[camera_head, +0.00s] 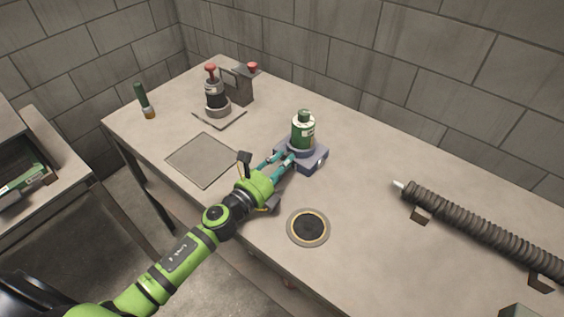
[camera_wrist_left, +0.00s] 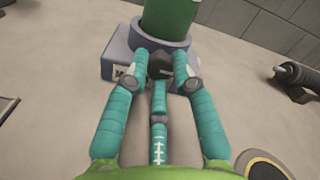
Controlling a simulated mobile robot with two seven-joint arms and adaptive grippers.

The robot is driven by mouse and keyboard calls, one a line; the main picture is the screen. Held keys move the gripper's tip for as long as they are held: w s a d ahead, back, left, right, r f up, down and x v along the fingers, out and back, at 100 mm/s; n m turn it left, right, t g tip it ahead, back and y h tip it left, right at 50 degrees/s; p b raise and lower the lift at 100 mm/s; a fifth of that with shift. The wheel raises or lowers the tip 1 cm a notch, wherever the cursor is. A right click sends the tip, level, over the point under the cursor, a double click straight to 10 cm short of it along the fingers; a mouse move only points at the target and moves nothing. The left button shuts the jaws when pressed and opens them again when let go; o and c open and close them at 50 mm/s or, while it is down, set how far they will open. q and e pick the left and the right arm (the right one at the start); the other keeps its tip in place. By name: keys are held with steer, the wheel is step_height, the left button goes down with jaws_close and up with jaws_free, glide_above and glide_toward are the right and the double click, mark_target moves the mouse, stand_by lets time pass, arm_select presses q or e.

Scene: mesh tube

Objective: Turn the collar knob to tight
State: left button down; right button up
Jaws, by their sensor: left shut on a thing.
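A green bottle (camera_head: 303,131) with a pale label stands upright in a blue-grey collar base (camera_head: 316,160) on the table. In the left wrist view the green bottle (camera_wrist_left: 168,20) rises from the round collar (camera_wrist_left: 125,40). A small dark knob (camera_wrist_left: 160,66) sits at the front of the collar. My left gripper (camera_head: 283,160) reaches in from the left, low at the front of the base. In the left wrist view its teal fingertips (camera_wrist_left: 161,62) are closed on the dark knob from both sides. The fingers partly hide the knob, and its turn setting cannot be read. My right gripper is not in view.
A round dark disc with a pale rim (camera_head: 308,228) lies near the front edge. A ribbed hose (camera_head: 480,228) lies to the right.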

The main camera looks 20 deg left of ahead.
arm_select(q)
steer(key=shift+a+r, duration=0.1)
steer(key=c, duration=1)
jaws_free()
steer(key=shift+s, duration=0.25)
steer(key=v, duration=1.1)
steer(key=shift+s+a, duration=0.15)
steer(key=shift+s, duration=0.1)
